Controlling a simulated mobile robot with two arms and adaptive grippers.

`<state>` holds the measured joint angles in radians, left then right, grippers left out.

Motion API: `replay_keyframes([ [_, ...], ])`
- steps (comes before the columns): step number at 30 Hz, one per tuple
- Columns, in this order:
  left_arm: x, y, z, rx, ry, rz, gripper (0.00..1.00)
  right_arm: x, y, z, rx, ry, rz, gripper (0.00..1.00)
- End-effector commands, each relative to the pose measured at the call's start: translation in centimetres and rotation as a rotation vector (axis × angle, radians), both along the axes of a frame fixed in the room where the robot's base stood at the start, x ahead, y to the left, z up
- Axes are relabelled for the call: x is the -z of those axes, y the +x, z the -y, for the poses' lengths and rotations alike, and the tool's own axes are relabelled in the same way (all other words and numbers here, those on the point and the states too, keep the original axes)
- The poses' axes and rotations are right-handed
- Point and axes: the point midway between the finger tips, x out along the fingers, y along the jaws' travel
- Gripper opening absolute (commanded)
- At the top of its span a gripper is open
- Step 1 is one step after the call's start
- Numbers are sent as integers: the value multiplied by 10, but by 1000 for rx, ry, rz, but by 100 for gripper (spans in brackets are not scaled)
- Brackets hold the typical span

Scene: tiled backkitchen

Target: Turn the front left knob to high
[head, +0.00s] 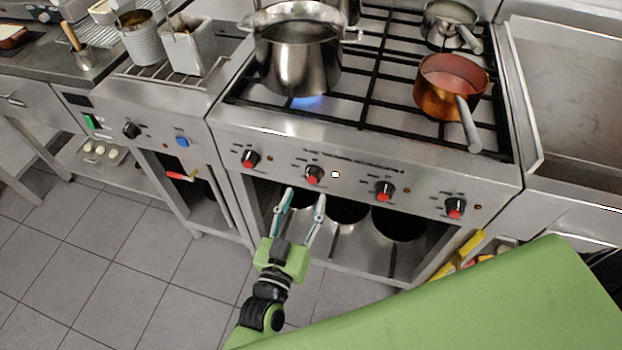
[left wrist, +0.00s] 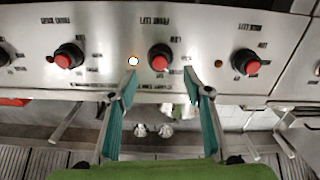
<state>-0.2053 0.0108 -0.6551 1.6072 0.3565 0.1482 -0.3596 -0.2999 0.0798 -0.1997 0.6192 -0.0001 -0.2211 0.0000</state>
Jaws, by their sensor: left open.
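A row of black-and-red knobs runs along the stove's front panel. The leftmost knob (head: 250,158) and the second knob from the left (head: 314,174) are on the left half. A small lamp (head: 335,174) just right of the second knob is lit. My left gripper (head: 305,192) is open and empty just below the second knob, fingers pointing at the panel. In the left wrist view, that knob (left wrist: 160,58) sits between and beyond the two teal-padded fingers (left wrist: 160,75), apart from them. The knob labels are too small to read. My right gripper is out of view.
A large steel pot (head: 298,55) stands on the front left burner over a blue flame (head: 308,103). Two more knobs (head: 384,190) lie to the right. The open cabinet is below.

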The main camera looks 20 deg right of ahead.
Motion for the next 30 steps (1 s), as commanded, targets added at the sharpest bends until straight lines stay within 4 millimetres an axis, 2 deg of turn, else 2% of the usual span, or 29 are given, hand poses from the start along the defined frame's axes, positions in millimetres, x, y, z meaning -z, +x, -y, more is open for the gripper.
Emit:
replay_keyframes([
  [3, -1, 22, 14, 0, -2, 1, 45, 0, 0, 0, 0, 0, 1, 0],
  [9, -1, 44, 30, 0, -1, 2, 45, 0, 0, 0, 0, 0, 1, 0],
  [14, 0, 52, 35, 0, -1, 1, 45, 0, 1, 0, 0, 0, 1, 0],
  [22, 0, 52, 35, -1, 0, 0, 45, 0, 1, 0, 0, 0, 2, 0],
  [23, 0, 52, 35, -1, 0, 0, 40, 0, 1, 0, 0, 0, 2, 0],
  [24, 0, 52, 35, -1, 0, 0, 30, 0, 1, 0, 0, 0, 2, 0],
  [27, 0, 52, 35, -1, 0, 0, 7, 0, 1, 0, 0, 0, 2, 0],
  [30, 0, 52, 35, -1, 0, 0, 7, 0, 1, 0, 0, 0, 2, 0],
])
